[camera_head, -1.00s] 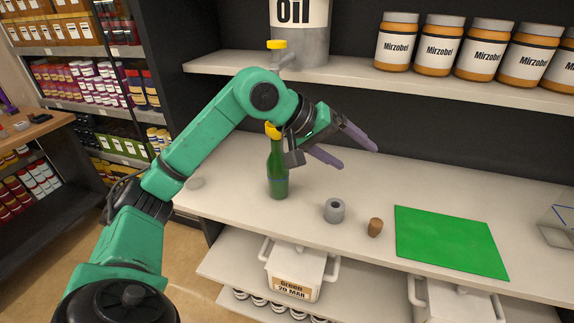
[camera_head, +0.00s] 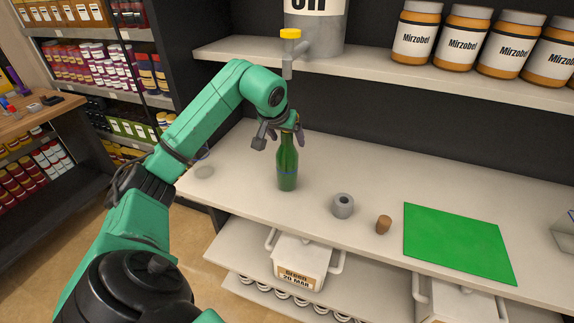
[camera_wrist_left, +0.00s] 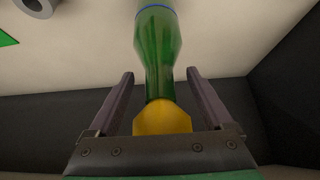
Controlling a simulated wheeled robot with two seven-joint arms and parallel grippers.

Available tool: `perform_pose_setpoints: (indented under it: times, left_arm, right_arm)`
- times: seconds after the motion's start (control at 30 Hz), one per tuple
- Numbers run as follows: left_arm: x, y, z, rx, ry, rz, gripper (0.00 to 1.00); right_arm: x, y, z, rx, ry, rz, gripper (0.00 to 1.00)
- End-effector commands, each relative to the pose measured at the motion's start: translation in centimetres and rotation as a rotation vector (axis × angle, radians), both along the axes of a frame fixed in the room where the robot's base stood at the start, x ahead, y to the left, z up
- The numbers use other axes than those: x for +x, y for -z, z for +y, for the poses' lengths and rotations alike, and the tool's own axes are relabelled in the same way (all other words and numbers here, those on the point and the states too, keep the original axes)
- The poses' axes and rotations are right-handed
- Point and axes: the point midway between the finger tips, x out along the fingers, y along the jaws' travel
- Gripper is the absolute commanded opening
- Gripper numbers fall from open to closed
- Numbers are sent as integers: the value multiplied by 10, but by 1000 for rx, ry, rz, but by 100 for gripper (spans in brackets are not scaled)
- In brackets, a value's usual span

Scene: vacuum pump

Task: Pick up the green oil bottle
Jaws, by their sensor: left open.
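The green oil bottle (camera_head: 287,165) stands upright on the white counter. In the left wrist view the bottle (camera_wrist_left: 157,50) comes down from the top, with a yellow piece (camera_wrist_left: 160,120) at its neck end close to the palm. My left gripper (camera_head: 286,133) is at the bottle's upper end. In the left wrist view the open fingers of my left gripper (camera_wrist_left: 157,78) lie on both sides of the neck, with a gap on each side. The bottle's top is partly hidden by the gripper in the head view. My right gripper is not in view.
A grey ring-shaped part (camera_head: 343,206), a brown cork (camera_head: 383,224) and a green mat (camera_head: 458,242) lie to the right on the counter (camera_head: 330,165). Above, a shelf (camera_head: 380,72) holds jars (camera_head: 418,35) and an oil container (camera_head: 315,38) with a yellow-topped tap (camera_head: 290,36).

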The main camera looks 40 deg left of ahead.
Motion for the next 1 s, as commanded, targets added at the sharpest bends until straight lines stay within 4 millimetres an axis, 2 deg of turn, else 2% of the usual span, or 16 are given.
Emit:
perform_pose_setpoints:
  times: [0.23, 0.37, 0.4, 0.47, 1.0]
  left_arm:
    - [3, 5, 1, 2, 0, 0, 84]
    - [3, 5, 1, 1, 1, 0, 35]
    - [3, 5, 1, 1, 1, 0, 19]
    - [3, 5, 1, 1, 1, 0, 0]
    - [2, 8, 0, -2, 2, 8, 0]
  right_arm:
    - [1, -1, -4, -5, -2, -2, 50]
    - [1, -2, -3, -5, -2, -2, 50]
    - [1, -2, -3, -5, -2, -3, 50]
    - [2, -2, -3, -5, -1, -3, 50]
    - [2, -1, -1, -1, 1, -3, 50]
